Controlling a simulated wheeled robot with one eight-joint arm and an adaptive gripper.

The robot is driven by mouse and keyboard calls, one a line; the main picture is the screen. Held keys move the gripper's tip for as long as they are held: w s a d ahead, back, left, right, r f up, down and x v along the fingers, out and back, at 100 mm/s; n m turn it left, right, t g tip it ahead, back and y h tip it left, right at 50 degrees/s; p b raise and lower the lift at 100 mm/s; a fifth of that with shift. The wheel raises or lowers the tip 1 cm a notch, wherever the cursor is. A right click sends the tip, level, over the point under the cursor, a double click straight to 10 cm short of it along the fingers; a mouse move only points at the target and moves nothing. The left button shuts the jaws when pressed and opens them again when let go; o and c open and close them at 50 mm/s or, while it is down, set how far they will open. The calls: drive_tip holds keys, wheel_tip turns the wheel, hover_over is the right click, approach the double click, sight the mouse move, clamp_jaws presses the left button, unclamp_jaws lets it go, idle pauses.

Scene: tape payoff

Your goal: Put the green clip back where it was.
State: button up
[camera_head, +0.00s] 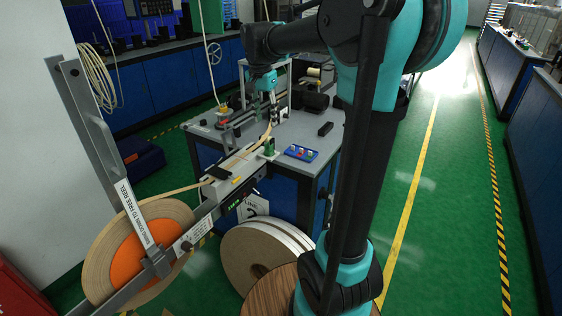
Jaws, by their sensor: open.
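A small green piece (269,148), which looks like the green clip, stands near the front edge of the grey worktable (310,128), beside the tape track. It is too small to tell its exact shape or what it touches. My gripper (273,113) points down over the table behind the green piece and apart from it. Its jaws are open, near the pale tape (266,134). I cannot tell whether anything lies between its fingertips.
A blue tray (301,153) with small parts sits right of the green piece. A large tape reel (95,262) with an orange hub stands at left front. More reels (255,250) lean below the table. The green aisle at right is clear.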

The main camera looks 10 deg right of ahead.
drive_tip(key=s+d+f+n+t, duration=0.1)
drive_tip(key=s+f+n, duration=0.3)
drive_tip(key=s+f, duration=0.7)
drive_tip(key=s+d+f+n+t+y, duration=0.1)
drive_tip(key=s+d+f+n, duration=0.3)
drive_tip(key=s+f, duration=0.7)
drive_tip(key=shift+s+f+n+t, duration=0.3)
drive_tip(key=shift+s+n+t, duration=0.2)
drive_tip(key=shift+t, duration=0.1)
